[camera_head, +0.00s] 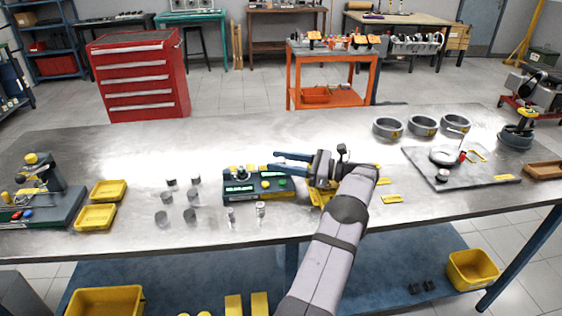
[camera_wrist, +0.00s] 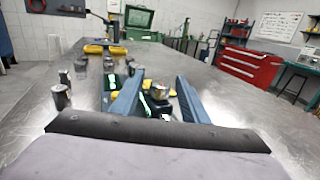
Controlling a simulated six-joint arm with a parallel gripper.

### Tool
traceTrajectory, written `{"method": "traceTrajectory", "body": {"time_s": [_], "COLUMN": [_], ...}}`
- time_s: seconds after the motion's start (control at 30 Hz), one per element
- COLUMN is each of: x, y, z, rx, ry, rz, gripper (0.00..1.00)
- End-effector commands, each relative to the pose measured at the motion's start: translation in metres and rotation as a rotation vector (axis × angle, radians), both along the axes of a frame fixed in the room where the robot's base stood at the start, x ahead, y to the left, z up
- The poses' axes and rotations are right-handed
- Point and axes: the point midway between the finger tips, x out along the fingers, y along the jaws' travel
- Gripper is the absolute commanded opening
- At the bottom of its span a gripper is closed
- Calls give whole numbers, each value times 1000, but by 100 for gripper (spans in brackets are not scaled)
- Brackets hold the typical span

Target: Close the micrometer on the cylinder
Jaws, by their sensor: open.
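A dark bench device with a green-lit display (camera_head: 238,188) and yellow and green buttons stands at the middle of the bench. I take it for the micrometer, but its jaws are too small to make out. A small metal cylinder (camera_wrist: 159,91) shows at the device in the wrist view, between my fingers; I cannot tell whether anything touches it. My gripper (camera_head: 274,161) is open, its blue fingers pointing left just above and behind the device in the head view. In the wrist view my gripper (camera_wrist: 160,76) spans part of the device, with nothing visibly clamped.
Several grey cylinders (camera_head: 190,215) stand left of the device, with two shiny ones (camera_head: 260,209) in front. Yellow trays (camera_head: 96,217) and another instrument (camera_head: 35,195) are at left. Rings (camera_head: 388,128) and a grey plate (camera_head: 470,182) are at right. The back left is clear.

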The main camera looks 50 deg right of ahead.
Motion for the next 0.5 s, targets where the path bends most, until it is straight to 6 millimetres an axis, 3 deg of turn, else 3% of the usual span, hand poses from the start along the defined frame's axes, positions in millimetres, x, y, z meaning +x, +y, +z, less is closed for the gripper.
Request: {"method": "traceTrajectory", "body": {"time_s": [0.17,0.5], "x": [-8,-50], "y": [-4,-21], "z": [-1,-2], "rx": [-2,-2], "ry": [-1,0], "rz": [-1,-2], "gripper": [41,41]}}
